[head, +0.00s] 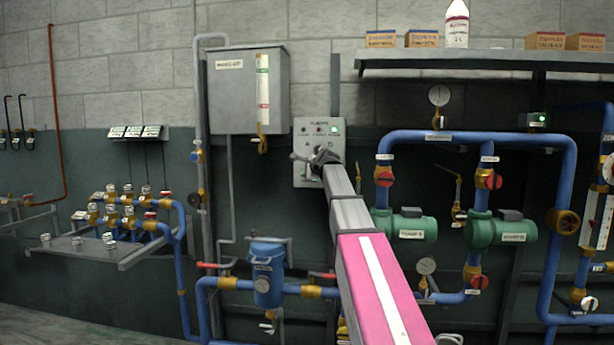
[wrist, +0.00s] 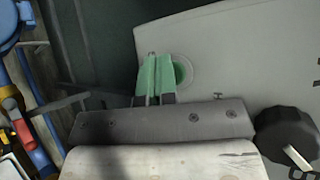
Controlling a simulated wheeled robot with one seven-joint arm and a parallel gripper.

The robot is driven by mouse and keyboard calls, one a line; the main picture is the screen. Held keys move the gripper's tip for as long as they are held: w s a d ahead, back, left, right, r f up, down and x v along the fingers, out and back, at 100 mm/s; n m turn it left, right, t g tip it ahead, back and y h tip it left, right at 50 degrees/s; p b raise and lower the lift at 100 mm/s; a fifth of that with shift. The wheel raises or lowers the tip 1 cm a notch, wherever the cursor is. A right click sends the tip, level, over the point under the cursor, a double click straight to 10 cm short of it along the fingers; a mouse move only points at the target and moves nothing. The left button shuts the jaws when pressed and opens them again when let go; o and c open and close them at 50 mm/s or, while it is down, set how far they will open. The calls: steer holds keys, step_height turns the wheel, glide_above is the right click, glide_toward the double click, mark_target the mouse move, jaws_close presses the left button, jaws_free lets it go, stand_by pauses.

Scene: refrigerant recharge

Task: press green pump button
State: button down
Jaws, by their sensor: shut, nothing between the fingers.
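The grey control panel (head: 304,134) is on the wall near the middle of the head view, with small indicator lights near its top. My gripper (head: 300,163) is in front of its lower part and hides some of it. In the wrist view the panel face (wrist: 240,50) fills the upper right. The round green button (wrist: 182,73) sits in a pale ring there. My gripper (wrist: 152,62) also shows in the wrist view, its pale green fingertips shut together and empty. They overlap the button's left side; I cannot tell if they touch it.
A black knob (wrist: 287,133) is on the panel at the lower right of the wrist view. A grey tank box (head: 235,95) hangs left of the panel. Blue pipes with green pumps (head: 412,226) stand to the right. A shelf (head: 450,60) juts out above.

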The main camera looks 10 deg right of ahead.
stand_by(0.4)
steer(key=shift+s+a, duration=0.25)
steer(key=shift+s, duration=0.6)
steer(key=s, duration=0.1)
steer(key=s+a, duration=0.1)
steer(key=s, duration=0.2)
steer(key=shift+s+a, duration=0.3)
steer(key=shift+s, duration=0.1)
stand_by(0.4)
